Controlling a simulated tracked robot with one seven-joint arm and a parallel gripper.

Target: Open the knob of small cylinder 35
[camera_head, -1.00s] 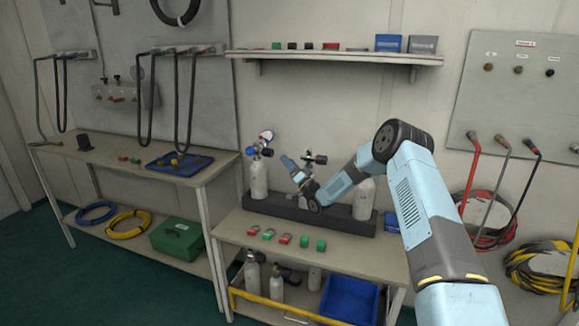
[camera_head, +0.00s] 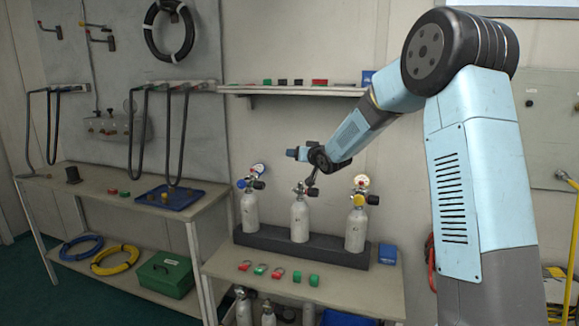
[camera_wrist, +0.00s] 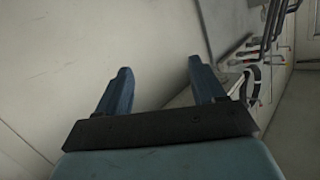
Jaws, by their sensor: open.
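Three small white cylinders stand upright in a dark rack (camera_head: 275,238) on the front bench. The left cylinder (camera_head: 250,213) has a blue knob and gauge. The middle cylinder (camera_head: 299,221) has a dark knob (camera_head: 314,192). The numbers are too small to read, so I cannot tell which is 35. My gripper (camera_head: 290,153) appears above the middle cylinder's valve, pointing left, apart from the knobs. In the wrist view its blue fingers (camera_wrist: 158,70) are open and empty.
Several red and green small items (camera_head: 262,269) lie along the bench front, with a blue box (camera_head: 387,254) at right. A wall shelf (camera_head: 290,91) with small items is above my gripper. Another bench (camera_head: 115,185) with a blue tray stands at left, below hanging hoses.

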